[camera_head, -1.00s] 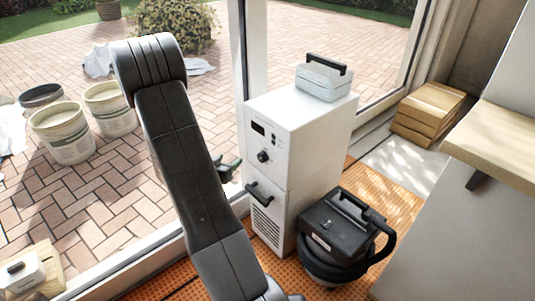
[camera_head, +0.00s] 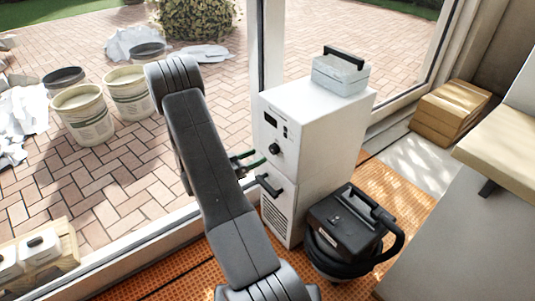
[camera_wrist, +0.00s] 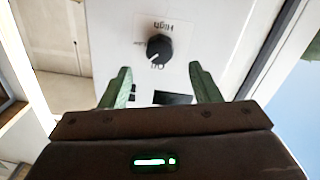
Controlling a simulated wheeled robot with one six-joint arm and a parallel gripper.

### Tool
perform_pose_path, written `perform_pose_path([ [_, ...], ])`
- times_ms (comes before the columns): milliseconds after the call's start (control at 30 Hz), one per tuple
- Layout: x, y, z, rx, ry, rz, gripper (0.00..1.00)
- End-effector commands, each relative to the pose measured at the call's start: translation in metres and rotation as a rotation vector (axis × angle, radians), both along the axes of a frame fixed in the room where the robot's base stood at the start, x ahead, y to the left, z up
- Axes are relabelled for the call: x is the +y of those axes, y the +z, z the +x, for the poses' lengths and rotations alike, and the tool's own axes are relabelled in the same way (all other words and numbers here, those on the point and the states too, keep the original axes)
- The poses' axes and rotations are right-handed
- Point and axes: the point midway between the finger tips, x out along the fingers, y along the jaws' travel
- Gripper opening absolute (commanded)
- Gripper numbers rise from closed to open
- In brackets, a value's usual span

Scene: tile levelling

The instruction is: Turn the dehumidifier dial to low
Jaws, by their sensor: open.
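The white dehumidifier (camera_head: 325,135) stands upright by the window frame. Its black dial (camera_head: 274,149) is on the upper front panel, below a small dark display. In the wrist view the dial (camera_wrist: 159,48) appears upside down, with "High" above it and "Off" just below it. A pale mark on the knob seems to face "Off"; I cannot read a "Low" label. My gripper (camera_wrist: 162,82) has its green fingers apart and empty, pointing toward the panel. The dial lies beyond the fingertips, between their lines, and is not touched. In the head view my gripper (camera_head: 246,162) is partly behind my arm, left of the dial.
A black handle (camera_head: 268,186) juts from the dehumidifier's front below the dial. A pale case (camera_head: 340,75) with a black handle sits on top. A black vacuum (camera_head: 345,225) stands at its right on orange matting. The window frame (camera_head: 268,45) rises close behind.

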Motion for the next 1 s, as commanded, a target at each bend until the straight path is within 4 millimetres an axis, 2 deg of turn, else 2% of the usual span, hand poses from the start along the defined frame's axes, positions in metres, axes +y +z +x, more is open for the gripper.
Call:
perform_pose_path([
  [100, -0.021, -0.001, 0.013, -0.002, -0.003, 0.001, 0.56],
  [300, -0.041, -0.001, 0.027, -0.001, 0.0, 0.001, 0.56],
  [700, -0.048, 0.0, 0.031, 0.0, 0.002, 0.0, 0.56],
  [767, -0.048, 0.0, 0.031, 0.0, 0.002, 0.0, 0.47],
  [933, -0.048, 0.0, 0.031, -0.001, 0.002, 0.001, 0.13],
  [1000, -0.048, 0.0, 0.031, -0.001, 0.002, 0.001, 0.12],
])
